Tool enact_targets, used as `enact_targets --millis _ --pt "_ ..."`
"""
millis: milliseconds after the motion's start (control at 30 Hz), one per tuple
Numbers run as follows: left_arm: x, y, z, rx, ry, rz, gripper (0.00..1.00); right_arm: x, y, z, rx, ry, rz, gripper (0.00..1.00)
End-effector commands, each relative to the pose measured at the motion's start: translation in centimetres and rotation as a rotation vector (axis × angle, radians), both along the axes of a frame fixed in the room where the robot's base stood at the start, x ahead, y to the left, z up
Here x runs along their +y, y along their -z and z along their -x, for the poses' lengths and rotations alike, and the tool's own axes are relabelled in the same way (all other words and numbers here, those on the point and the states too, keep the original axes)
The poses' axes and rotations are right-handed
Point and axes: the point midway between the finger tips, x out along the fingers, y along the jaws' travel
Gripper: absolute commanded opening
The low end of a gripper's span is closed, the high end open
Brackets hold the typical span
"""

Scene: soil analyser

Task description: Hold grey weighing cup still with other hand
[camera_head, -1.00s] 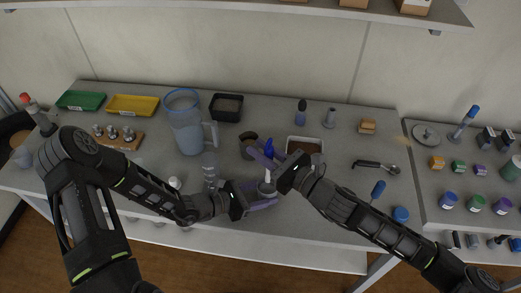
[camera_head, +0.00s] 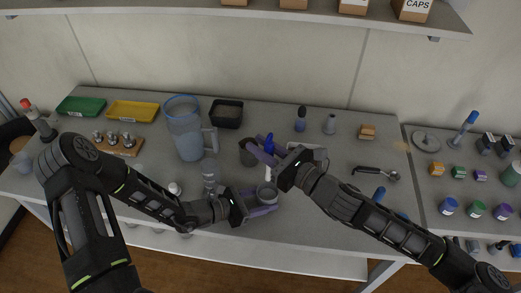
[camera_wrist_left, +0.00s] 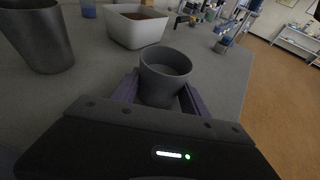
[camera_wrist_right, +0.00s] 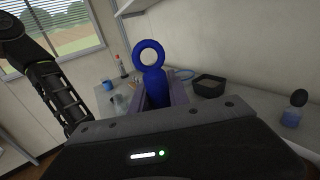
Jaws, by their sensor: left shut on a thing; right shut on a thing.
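The grey weighing cup (camera_wrist_left: 165,76) stands upright between my left gripper's fingers in the left wrist view, near the bench's front edge. My left gripper (camera_head: 265,203) is shut on the cup (camera_head: 267,190). My right gripper (camera_head: 268,155) is shut on a blue handle with a ring end (camera_wrist_right: 153,76), held above the bench, behind the cup in the head view. The handle (camera_head: 269,143) has a pale lower part hanging down. My right gripper hides much of the white tray behind it.
A dark grey beaker (camera_wrist_left: 36,38) and a white tray of brown soil (camera_wrist_left: 136,28) stand near the cup. A large blue-rimmed jug (camera_head: 186,135) stands behind. A steel scoop (camera_head: 386,174) lies to the right.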

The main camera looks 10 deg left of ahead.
Motion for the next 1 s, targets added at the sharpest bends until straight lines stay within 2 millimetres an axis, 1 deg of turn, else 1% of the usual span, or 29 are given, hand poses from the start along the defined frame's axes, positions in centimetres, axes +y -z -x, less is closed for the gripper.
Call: enact_targets --millis 367,1000 --pt "0.0 0.0 0.0 0.001 0.0 -0.001 0.03 0.1 -0.1 -0.2 -0.001 0.0 0.001 0.0" --pt "0.0 0.0 0.0 0.001 0.0 -0.001 0.03 2.7 -2.4 -4.2 -0.001 0.0 0.001 0.0"
